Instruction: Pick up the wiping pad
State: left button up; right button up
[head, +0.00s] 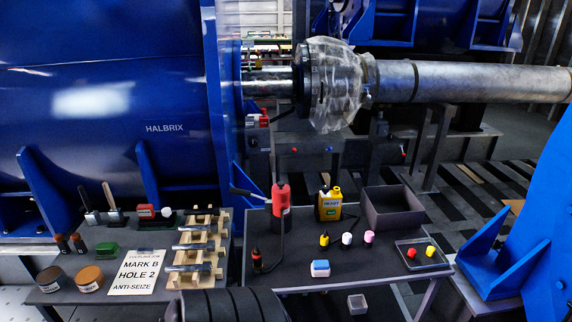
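A small blue and white block (320,268) lies near the front edge of the right dark table and looks like a wiping pad. A small green pad-like block (106,249) lies on the left table, left of a printed sheet; I cannot tell for sure which of the two is the wiping pad. Both look uncovered and nothing holds them. Neither of my grippers is in view.
On the right table (290,276) stand a red can (281,200), a yellow bottle (329,205), small capped bottles, an open dark bin (392,208) and a shallow tray (424,264). Bolts lie on a wooden rack (197,245). A black ribbed cylinder (230,306) is at the front.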

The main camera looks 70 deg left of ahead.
aim_at(319, 268)
jog(key=u, duration=2)
